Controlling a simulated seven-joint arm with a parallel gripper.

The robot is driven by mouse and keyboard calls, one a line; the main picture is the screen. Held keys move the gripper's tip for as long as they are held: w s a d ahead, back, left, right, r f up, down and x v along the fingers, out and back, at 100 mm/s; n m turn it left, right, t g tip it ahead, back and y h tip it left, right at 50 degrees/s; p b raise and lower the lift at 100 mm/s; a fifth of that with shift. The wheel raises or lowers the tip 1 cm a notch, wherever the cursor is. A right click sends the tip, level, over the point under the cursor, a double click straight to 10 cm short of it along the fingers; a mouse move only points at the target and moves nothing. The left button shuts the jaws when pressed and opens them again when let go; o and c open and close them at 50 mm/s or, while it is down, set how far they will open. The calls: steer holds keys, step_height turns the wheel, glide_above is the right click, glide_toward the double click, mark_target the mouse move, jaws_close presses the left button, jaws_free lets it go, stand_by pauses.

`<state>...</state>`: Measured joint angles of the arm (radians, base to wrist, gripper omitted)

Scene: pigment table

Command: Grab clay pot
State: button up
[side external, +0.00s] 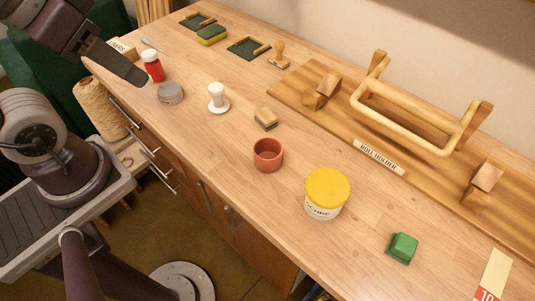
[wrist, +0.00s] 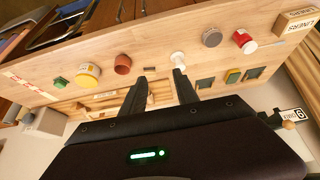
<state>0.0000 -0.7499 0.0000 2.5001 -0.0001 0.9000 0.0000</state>
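The clay pot (side external: 268,156) is a small reddish-brown open cup standing upright near the front middle of the wooden table in the side view. It also shows in the wrist view (wrist: 123,65), left of my fingers. My gripper (side external: 139,80) hangs at the upper left in the side view, over the left end of the table and well away from the pot. In the wrist view my gripper (wrist: 161,75) has its two dark fingers spread apart, with nothing held between them.
A white spool-shaped piece (side external: 217,97), grey tin (side external: 170,93) and red jar (side external: 153,66) stand left. A wooden roll holder (side external: 415,115) fills the back right.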

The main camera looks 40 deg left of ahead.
steer(key=o, duration=0.9)
